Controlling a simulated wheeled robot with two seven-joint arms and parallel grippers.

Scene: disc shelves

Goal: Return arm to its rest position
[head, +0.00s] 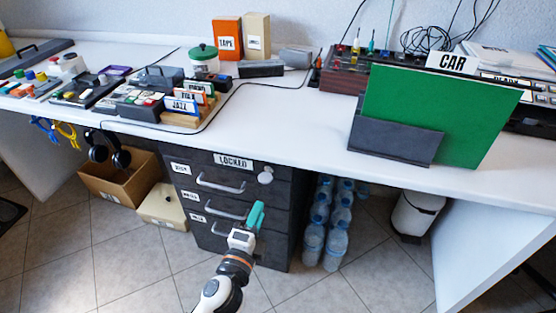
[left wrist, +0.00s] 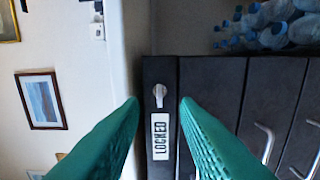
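My left gripper (head: 257,215) has teal fingers and is raised in front of the dark drawer cabinet (head: 278,205) under the desk. In the head view its white and orange arm comes up from the bottom. In the left wrist view the two fingers of my left gripper (left wrist: 160,101) are apart with nothing between them. Behind that gap are the cabinet's "LOCKED" label (left wrist: 161,137) and its lock knob (left wrist: 159,93). In the head view the fingers overlap the drawer fronts; whether they touch cannot be told. My right gripper is in neither view.
The white desk (head: 290,120) runs above the cabinet. A green panel (head: 437,110) stands in a dark holder at the right. A cardboard box (head: 120,185) is left of the cabinet, and water bottles (head: 325,240) stand right of it. The tiled floor (head: 110,270) in front is clear.

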